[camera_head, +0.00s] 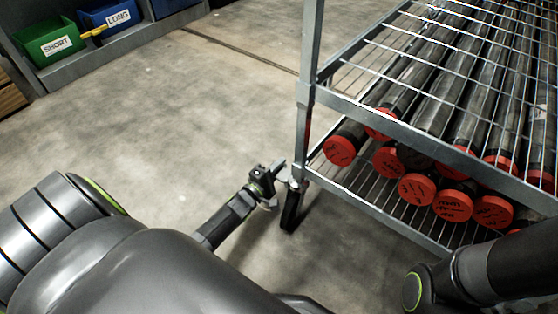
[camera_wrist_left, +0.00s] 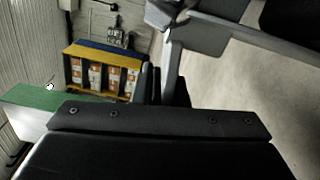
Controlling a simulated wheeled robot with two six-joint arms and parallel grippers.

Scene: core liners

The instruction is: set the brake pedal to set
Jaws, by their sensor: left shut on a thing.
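The wire rack's corner post (camera_head: 303,135) ends in a caster with a dark wheel (camera_head: 291,209), just below the lower shelf's corner. The brake pedal (camera_head: 297,184) is a small grey piece at the top of this wheel. My left gripper (camera_head: 277,184) reaches in low from the left and is shut at the pedal; the contact itself is too small to make out. In the left wrist view, grey metal parts (camera_wrist_left: 190,32) stand close in front of the gripper. Only my right arm's links show at the lower right; its gripper is out of view.
Several dark core tubes with red caps (camera_head: 416,188) lie on the rack's lower shelf (camera_head: 375,207). Green (camera_head: 48,42) and blue (camera_head: 110,15) bins stand at the far left. The concrete floor between is clear.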

